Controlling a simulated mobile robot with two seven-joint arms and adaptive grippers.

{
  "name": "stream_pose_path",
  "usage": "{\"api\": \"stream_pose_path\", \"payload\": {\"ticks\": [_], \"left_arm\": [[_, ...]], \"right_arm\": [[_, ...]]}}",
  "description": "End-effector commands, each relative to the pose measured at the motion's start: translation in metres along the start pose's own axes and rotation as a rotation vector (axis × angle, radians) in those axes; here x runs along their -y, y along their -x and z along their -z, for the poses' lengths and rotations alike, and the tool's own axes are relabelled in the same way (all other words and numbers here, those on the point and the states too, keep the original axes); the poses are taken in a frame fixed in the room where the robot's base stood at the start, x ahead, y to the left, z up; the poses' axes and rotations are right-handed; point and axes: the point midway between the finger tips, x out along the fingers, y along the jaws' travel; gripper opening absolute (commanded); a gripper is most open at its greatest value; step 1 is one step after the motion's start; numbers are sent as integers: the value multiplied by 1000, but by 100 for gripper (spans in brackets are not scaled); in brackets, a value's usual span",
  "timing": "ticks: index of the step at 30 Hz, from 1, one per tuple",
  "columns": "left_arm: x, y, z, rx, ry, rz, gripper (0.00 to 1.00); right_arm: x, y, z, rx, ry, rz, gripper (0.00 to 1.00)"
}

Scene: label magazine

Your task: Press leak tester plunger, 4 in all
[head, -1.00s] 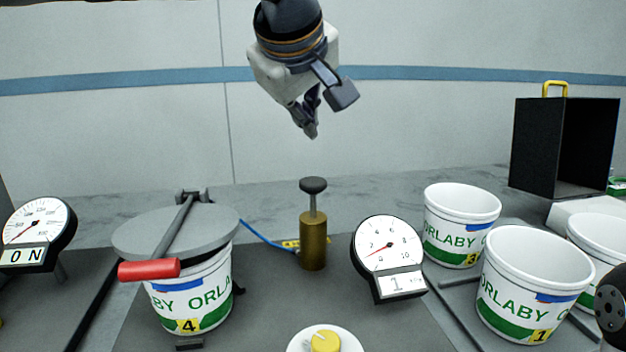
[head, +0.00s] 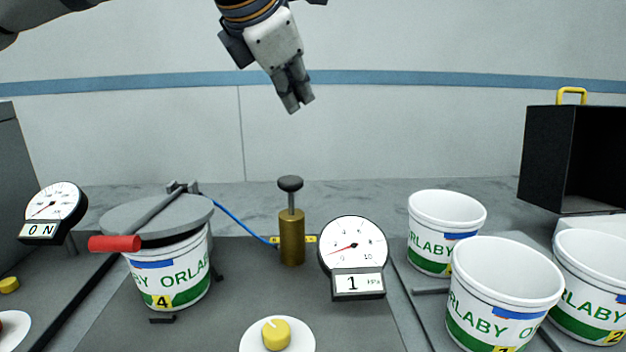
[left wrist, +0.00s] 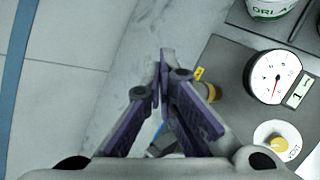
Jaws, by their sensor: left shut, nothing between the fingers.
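The leak tester is a brass cylinder (head: 292,238) with a thin rod and a dark round plunger knob (head: 290,183), which stands raised. My left gripper (head: 294,104) is shut and empty, above the knob and apart from it in the head view. In the left wrist view the gripper fingers (left wrist: 164,66) meet at their tips, and the brass cylinder (left wrist: 210,91) shows partly hidden behind them. The tester gauge (head: 353,246) reads 1 hPa. Tub 4 (head: 172,275) sits under a grey lid plate with a red handle (head: 114,244). My right gripper is out of view.
A yellow knob (head: 276,334) on a white disc is in front of the tester. Another gauge (head: 53,207) reading 0 N stands at left. Several white tubs (head: 445,232) and a black open box (head: 575,155) are at right. The space above the plunger is clear.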

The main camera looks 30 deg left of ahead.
Motion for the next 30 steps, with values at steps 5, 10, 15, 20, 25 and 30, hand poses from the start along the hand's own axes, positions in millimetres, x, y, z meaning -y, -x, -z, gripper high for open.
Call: {"api": "stream_pose_path", "payload": {"ticks": [5,10,15,20,25,30], "left_arm": [[0,0,0,0,-3,0,0],[4,-6,4,-1,-6,-1,0],[17,-23,16,-1,-7,3,0],[31,-46,30,-8,-7,8,0],[39,-54,39,0,-7,0,0],[44,-60,44,1,-5,-1,0]], "right_arm": [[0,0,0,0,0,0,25],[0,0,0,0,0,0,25],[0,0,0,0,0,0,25],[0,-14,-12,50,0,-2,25],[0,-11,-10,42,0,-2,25],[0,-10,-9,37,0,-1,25]]}}
